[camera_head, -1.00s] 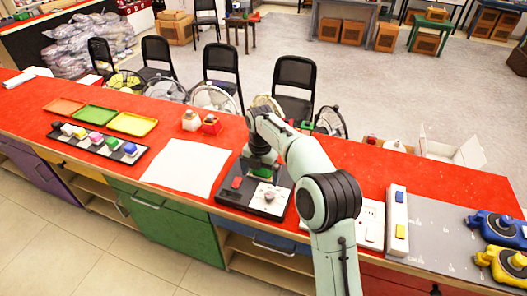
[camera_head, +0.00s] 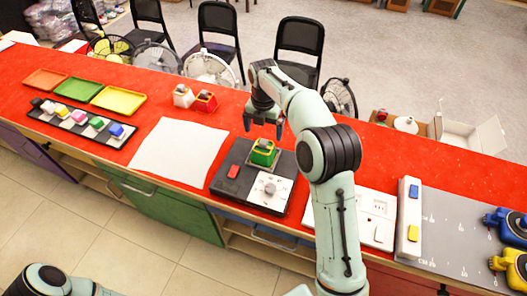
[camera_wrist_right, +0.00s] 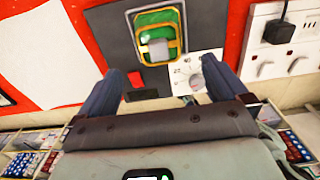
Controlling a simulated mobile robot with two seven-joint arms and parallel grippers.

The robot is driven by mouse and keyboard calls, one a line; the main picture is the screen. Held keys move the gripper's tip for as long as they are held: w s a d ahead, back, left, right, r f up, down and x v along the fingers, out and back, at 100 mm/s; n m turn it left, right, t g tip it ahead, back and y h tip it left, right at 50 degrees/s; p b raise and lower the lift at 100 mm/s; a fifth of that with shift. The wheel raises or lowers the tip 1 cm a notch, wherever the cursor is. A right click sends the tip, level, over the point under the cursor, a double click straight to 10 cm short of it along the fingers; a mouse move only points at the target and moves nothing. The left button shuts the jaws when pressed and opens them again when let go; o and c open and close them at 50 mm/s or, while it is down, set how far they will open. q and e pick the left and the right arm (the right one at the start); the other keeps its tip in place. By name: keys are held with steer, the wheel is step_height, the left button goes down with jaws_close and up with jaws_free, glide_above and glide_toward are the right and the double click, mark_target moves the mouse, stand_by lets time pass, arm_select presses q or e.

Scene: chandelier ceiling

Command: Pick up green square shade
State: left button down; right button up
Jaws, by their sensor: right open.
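The green square shade (camera_head: 263,153) has a yellow-gold rim and sits upright on the black device (camera_head: 228,186) on the red counter. It shows large at the top of the right wrist view (camera_wrist_right: 157,33). My right gripper (camera_head: 264,128) is open and empty, just above and behind the shade in the head view. Its two fingers (camera_wrist_right: 160,85) are spread apart in the wrist view, with the shade beyond their tips. Only part of my left arm shows at the lower left; its gripper is out of view.
A red knob-like block (camera_head: 234,171) and a white dial panel (camera_head: 270,187) share the device. White and red shades (camera_head: 205,101) stand behind left. White paper (camera_head: 178,150) lies left. A white socket strip (camera_head: 375,215) lies right. Coloured trays (camera_head: 80,90) sit far left.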

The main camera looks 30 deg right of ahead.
mark_target(263, 142)
step_height(263, 142, down, 9)
steer(key=shift+w+d+b, duration=0.1)
steer(key=shift+b, duration=0.35)
steer(key=c, duration=1.1)
